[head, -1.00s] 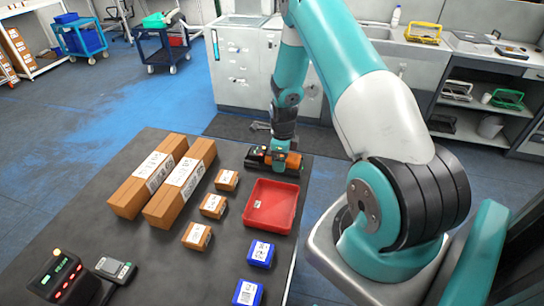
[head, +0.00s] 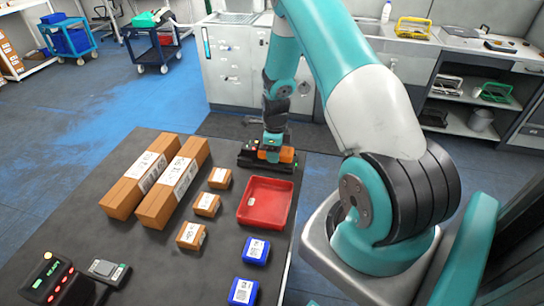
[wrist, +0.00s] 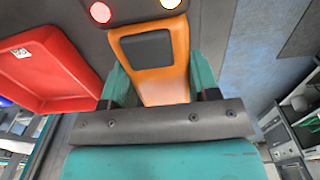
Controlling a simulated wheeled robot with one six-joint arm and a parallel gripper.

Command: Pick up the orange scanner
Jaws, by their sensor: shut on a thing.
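The orange scanner (wrist: 160,85) is in the wrist view, with a dark square panel on its orange body. My gripper (wrist: 154,72) is shut on it, with a teal finger on each side of the orange body. In the head view the orange scanner (head: 287,155) shows at the far end of the dark table, beneath my upright wrist. A black base (head: 262,163) is at its foot. I cannot tell whether the scanner touches that base or is slightly raised.
A red tray (head: 266,222) lies just in front of the scanner. Small brown boxes (head: 207,204), two long boxes (head: 170,195) and blue boxes (head: 255,250) are on the table (head: 110,255). A device with red lights (head: 48,280) stands front left.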

